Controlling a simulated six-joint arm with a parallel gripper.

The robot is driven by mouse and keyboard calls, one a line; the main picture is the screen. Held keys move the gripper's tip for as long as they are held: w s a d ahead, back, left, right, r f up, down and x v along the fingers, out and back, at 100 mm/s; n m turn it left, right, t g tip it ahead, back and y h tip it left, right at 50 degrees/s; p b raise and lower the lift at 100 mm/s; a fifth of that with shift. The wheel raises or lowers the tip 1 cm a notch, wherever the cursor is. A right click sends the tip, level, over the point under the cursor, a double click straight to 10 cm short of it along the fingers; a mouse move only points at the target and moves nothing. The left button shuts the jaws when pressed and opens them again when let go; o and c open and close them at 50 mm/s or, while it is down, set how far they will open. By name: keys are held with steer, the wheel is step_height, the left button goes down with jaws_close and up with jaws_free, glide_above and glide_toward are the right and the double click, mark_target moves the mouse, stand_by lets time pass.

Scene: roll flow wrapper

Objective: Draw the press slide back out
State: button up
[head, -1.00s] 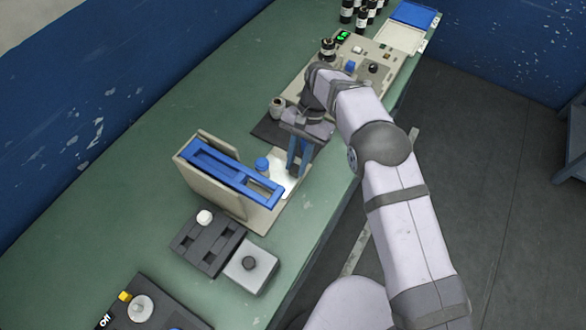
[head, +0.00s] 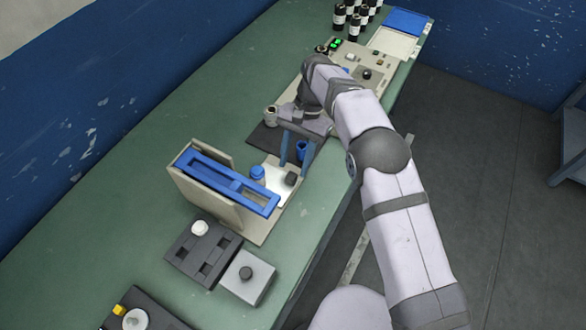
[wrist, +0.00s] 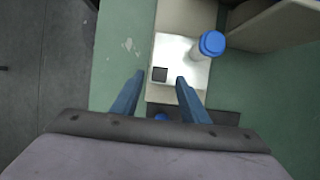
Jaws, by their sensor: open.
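The press has a beige base and upright panel with a blue slotted frame (head: 225,181) on top. Its slide appears to be the pale plate (head: 272,190) with a dark square block (head: 291,179) on it; the plate (wrist: 180,52) and block (wrist: 159,74) also show in the wrist view. A white vial with a blue cap (head: 257,172) stands upright on the plate, beside the frame; its cap (wrist: 212,43) shows in the wrist view. My gripper (head: 293,162) is open and empty; in the wrist view its fingertips (wrist: 160,80) lie either side of the block.
A dark mat (head: 263,138) with a small pot (head: 271,115) lies behind the press. A dark fixture (head: 190,252) and grey box (head: 246,277) stand in front. The green table is clear to the left.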

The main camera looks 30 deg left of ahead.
steer(key=shift+v, duration=2.15)
steer(key=s+a+r+n+p, duration=0.1)
steer(key=s+a+r+p, duration=0.2)
steer(key=r, duration=0.5)
steer(key=t, duration=0.4)
glide_above(291, 175)
steer(key=shift+m, duration=0.4)
steer(key=f, duration=0.8)
steer(key=shift+s+d, duration=0.15)
steer(key=shift+d, duration=0.05)
steer(key=shift+a, duration=0.15)
steer(key=shift+f+p, duration=1.4)
steer(key=shift+f, duration=2.25)
